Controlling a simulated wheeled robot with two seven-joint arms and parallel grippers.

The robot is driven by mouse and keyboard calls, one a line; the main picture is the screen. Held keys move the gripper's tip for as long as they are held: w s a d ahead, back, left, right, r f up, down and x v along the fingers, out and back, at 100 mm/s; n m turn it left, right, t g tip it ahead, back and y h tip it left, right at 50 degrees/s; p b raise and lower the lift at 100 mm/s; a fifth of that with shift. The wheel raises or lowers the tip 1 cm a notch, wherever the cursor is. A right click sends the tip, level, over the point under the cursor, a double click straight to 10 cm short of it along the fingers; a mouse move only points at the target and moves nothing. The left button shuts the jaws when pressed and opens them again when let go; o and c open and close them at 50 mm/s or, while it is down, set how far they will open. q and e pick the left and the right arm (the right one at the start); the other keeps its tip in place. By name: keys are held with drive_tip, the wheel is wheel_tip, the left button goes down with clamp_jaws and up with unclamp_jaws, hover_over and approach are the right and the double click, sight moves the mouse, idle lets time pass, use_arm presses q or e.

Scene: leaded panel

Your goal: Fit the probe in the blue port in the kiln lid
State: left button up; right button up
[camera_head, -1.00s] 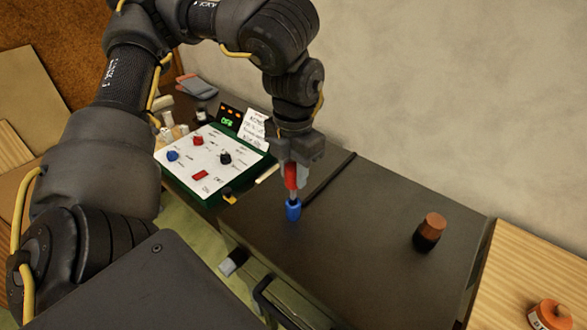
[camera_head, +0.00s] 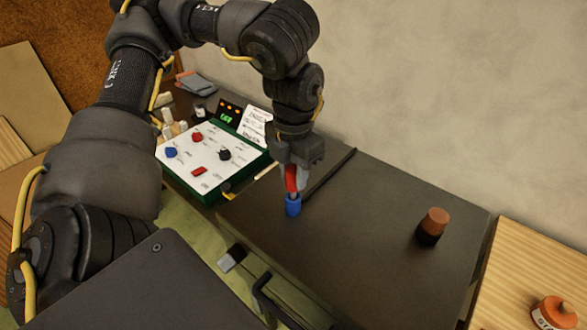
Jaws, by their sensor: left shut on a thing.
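My left gripper (camera_head: 291,172) points down over the dark kiln lid (camera_head: 370,215) and is shut on the probe. The probe's red handle (camera_head: 291,180) shows between the fingers. The blue port (camera_head: 293,206) stands up from the lid directly below. The probe's lower end meets the port's top, and little or no metal shows between the red handle and the port. The probe's tip is hidden, so I cannot see how deep it sits. My right gripper is not in view.
A control panel (camera_head: 206,166) with red, blue and black knobs lies left of the lid, with a small lit display behind it. A brown-topped black knob (camera_head: 432,226) stands on the lid at right. An orange-topped container (camera_head: 553,312) is on the wooden board at lower right.

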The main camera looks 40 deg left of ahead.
use_arm(q)
drive_tip(key=shift+f+b, duration=1.05)
drive_tip(key=shift+f, duration=0.65)
drive_tip(key=o, duration=1.1)
drive_tip(key=shift+r, duration=0.15)
wheel_tip(320, 180, up, 7)
drive_tip(key=p, duration=0.7)
drive_tip(key=shift+s+f, duration=0.1)
drive_tip(key=shift+f, duration=0.1)
